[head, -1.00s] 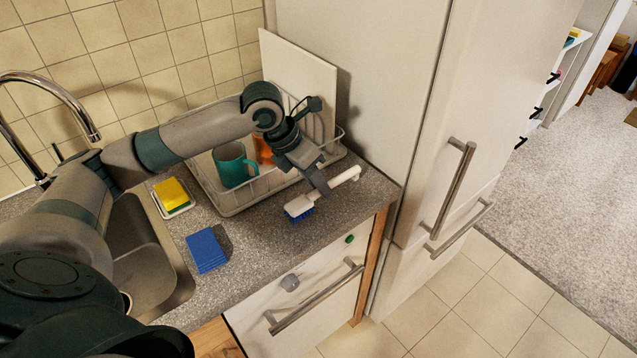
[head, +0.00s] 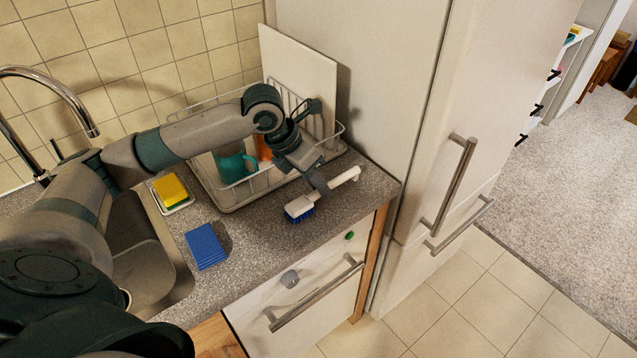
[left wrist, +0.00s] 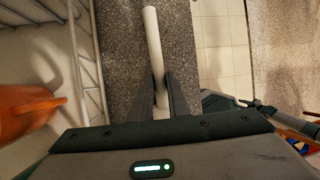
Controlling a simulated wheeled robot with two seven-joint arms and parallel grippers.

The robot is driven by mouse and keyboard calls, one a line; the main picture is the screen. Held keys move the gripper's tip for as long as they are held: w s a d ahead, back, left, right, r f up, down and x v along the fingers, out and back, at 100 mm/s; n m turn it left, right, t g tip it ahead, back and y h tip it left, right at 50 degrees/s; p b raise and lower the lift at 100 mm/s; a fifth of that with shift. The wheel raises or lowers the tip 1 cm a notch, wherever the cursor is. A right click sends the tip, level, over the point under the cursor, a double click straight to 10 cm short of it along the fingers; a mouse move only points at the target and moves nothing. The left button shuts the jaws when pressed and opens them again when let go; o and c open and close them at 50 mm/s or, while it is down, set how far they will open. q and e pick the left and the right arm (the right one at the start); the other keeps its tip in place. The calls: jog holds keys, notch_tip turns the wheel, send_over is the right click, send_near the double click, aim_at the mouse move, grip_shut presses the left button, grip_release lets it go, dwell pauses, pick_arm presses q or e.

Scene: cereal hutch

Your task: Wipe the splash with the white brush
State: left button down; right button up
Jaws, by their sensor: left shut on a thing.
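The white brush (head: 343,178) has a white handle and blue bristles. My left gripper (head: 325,187) is shut on its handle, over the counter's right end. The bristle head (head: 299,210) points down and left, at or just above the counter; I cannot tell whether it touches. In the left wrist view the white handle (left wrist: 153,45) runs up from between the two fingers (left wrist: 160,100). I can make out no clear splash in these frames. My right gripper is not seen clearly in either view.
A dish rack (head: 240,204) with a teal mug (head: 233,165), an orange thing and a white board (head: 300,75) stands behind the gripper. A blue sponge (head: 206,247) and a yellow sponge on a dish (head: 171,190) lie left, near the sink (head: 140,270). The fridge (head: 430,120) is at the right.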

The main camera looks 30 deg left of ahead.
aim_at(333, 181)
pick_arm(q)
jog(key=shift+f, duration=0.1)
jog(key=shift+w+d+p, duration=0.2)
jog(key=shift+w+p, duration=0.05)
jog(key=shift+w, duration=0.2)
jog(key=shift+w+d+p, duration=0.2)
jog(key=shift+w, duration=0.25)
jog(key=shift+w+d, duration=0.35)
jog(key=shift+w, duration=0.55)
jog(key=shift+p, duration=0.3)
jog(key=shift+p, duration=0.3)
jog(key=shift+s+a+p, duration=0.3)
jog(key=shift+s, duration=0.4)
jog(key=shift+s+a+p, duration=0.25)
jog(key=shift+s+a, duration=0.05)
jog(key=shift+s, duration=0.35)
jog(key=shift+s+a+f, duration=0.1)
jog(key=shift+s+a, duration=0.05)
jog(key=shift+s, duration=0.4)
